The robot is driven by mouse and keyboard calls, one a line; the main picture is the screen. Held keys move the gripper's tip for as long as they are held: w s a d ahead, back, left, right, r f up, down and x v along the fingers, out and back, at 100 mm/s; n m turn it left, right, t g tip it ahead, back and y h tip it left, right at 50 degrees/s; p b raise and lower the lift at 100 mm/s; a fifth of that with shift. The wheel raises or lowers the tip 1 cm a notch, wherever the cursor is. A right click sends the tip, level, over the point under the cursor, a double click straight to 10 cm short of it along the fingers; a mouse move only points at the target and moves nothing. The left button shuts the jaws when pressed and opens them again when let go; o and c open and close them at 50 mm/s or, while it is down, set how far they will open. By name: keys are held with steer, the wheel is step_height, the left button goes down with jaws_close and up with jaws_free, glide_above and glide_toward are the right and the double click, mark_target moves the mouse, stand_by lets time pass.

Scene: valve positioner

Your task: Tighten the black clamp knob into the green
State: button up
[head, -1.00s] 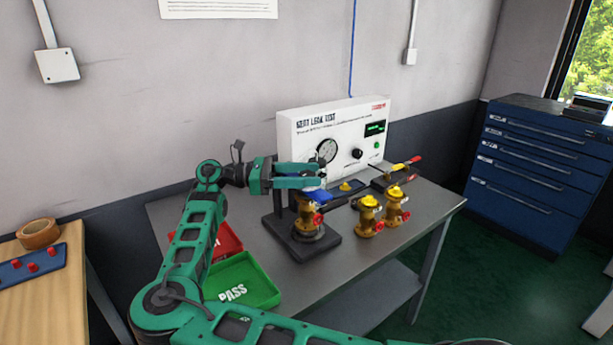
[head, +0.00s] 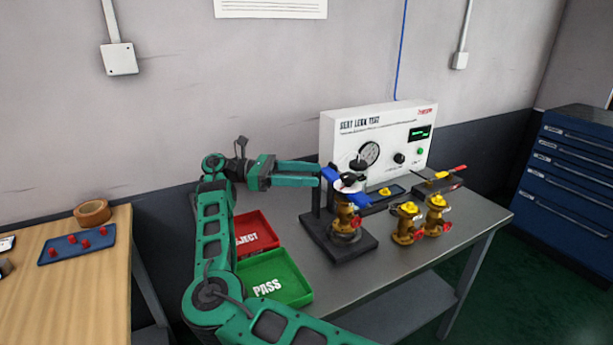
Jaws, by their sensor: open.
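A brass valve (head: 344,216) with a red part sits upright under the clamp. My gripper (head: 319,174) is open and empty, level, just left of the clamp top, pointing right. Its fingertips are near the blue arm; I cannot tell if they touch it. No green marking on the knob can be made out.
The white leak test box (head: 345,130) with a gauge (head: 369,154) stands behind. Two more brass valves (head: 407,224) (head: 435,215) stand to the right. A green PASS tray (head: 293,268) and red REJECT tray (head: 257,226) lie left. The bench's front right is clear.

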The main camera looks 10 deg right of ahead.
mark_target(345, 181)
steer(key=s+d+r+n+t+h, duration=0.1)
steer(key=s+d+r+n+t, duration=0.3)
steer(key=r+t, duration=0.4)
steer(key=s+f+n+t+y, duration=0.8)
steer(key=n+t, duration=0.2)
steer(key=t, duration=0.1)
steer(key=x, duration=1)
steer(key=shift+w+d+r, duration=0.15)
steer(key=shift+w+d, duration=0.05)
steer(key=shift+w, duration=0.15)
steer(key=c, duration=1.1)
